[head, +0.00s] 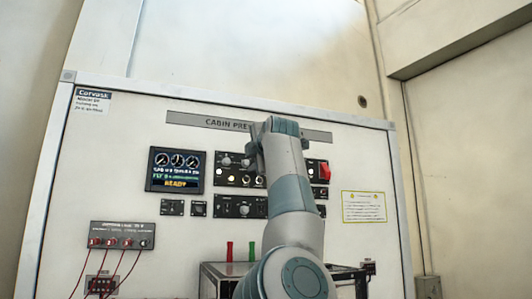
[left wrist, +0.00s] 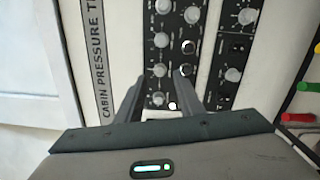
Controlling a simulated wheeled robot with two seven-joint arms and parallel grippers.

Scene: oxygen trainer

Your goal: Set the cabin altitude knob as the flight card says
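The upper control strip (head: 232,170) on the cabin pressure panel carries several round knobs and lit buttons. In the left wrist view this strip (left wrist: 150,45) runs up the picture, and one grey knob (left wrist: 160,69) shows close to and between my fingertips. I cannot read which knob is cabin altitude. My left gripper (head: 278,142) is in front of the strip and hides part of it; in the left wrist view its fingers (left wrist: 159,82) stand apart with nothing gripped. A screen (head: 175,170) shows dials and "READY". No flight card is clearly identifiable. My right gripper is out of view.
A lower strip (head: 240,207) with knobs sits below. A red guarded switch (head: 324,172) is at the upper strip's right end. A yellow-edged notice (head: 363,207) hangs at right. Red cables (head: 122,268) hang lower left. A red (head: 229,251) and a green handle (head: 251,251) stand below.

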